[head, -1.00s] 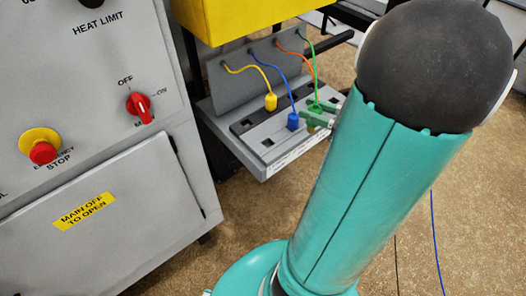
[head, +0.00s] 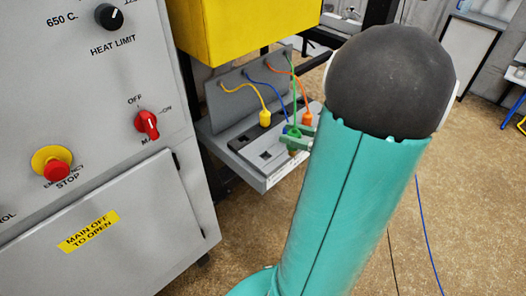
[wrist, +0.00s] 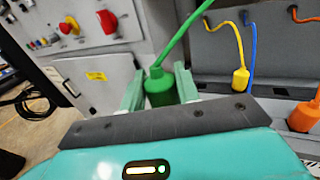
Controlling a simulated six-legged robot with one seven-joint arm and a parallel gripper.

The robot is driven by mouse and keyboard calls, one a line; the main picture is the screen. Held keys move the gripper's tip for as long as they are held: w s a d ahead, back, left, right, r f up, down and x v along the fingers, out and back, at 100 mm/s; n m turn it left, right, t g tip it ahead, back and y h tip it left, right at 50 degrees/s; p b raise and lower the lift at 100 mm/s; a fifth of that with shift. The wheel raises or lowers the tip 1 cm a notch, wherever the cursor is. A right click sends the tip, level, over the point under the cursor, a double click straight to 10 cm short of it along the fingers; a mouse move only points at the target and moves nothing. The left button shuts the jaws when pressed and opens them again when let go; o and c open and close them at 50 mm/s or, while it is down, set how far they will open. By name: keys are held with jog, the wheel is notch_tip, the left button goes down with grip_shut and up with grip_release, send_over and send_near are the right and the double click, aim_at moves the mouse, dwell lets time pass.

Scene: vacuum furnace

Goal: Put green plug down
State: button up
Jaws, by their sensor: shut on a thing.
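The green plug (wrist: 158,88) is upright between the two fingers of my gripper (wrist: 160,92) in the wrist view. The fingers are shut on it, and its green cable rises up and to the right. In the head view my gripper (head: 298,136) is over the near right part of the grey socket board (head: 240,150), and the plug is mostly hidden by the fingers. The green cable (head: 294,88) runs from the back panel down to it. I cannot tell whether the plug touches the board.
The yellow plug (head: 265,118) and orange plug (head: 306,118) stand on the board. The blue plug (head: 286,128) is partly hidden beside my fingers. Dark square sockets (head: 266,155) show bare near the front. A yellow box (head: 225,30) overhangs the board; the grey furnace cabinet (head: 150,215) is left.

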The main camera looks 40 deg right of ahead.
jog(key=shift+w+d+f, duration=0.15)
jog(key=shift+w+f, duration=1.65)
jog(key=shift+f, duration=0.15)
jog(key=shift+w+d+f, duration=0.2)
jog(key=shift+w+f, duration=1.65)
jog(key=shift+f, duration=0.15)
jog(key=shift+w+d+f, duration=0.15)
jog(key=shift+w+f, duration=1.65)
jog(key=shift+f, duration=0.15)
jog(key=shift+f, duration=0.35)
jog(key=o, duration=1)
jog(key=shift+c, duration=0.2)
